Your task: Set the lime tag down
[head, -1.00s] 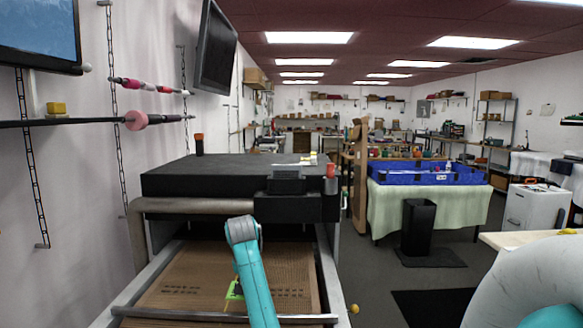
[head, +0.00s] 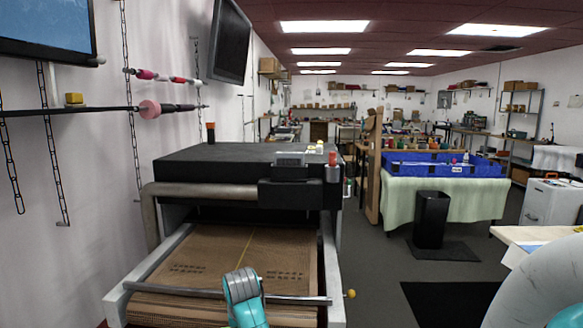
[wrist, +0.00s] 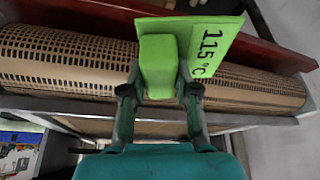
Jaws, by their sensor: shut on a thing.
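The lime tag (wrist: 212,42) shows in the wrist view as a bright green plate with the printed text "115°C" and a green block-like grip (wrist: 158,65) on it. My gripper (wrist: 158,92) is shut on that green grip, one finger at each side. It holds the tag in front of the perforated brown conveyor belt roller; I cannot tell whether the tag touches anything. In the head view my teal arm (head: 243,295) is at the bottom, over the near end of the conveyor; the tag and the fingers are hidden there.
The dryer's brown mesh belt (head: 235,255) lies bare in front of the black dryer housing (head: 240,170). A metal bar (head: 215,292) crosses its near end. A dark red rail (wrist: 100,15) runs beyond the roller. Blue bins (head: 440,165) on a cloth-covered table and a black waste bin (head: 431,218) stand right.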

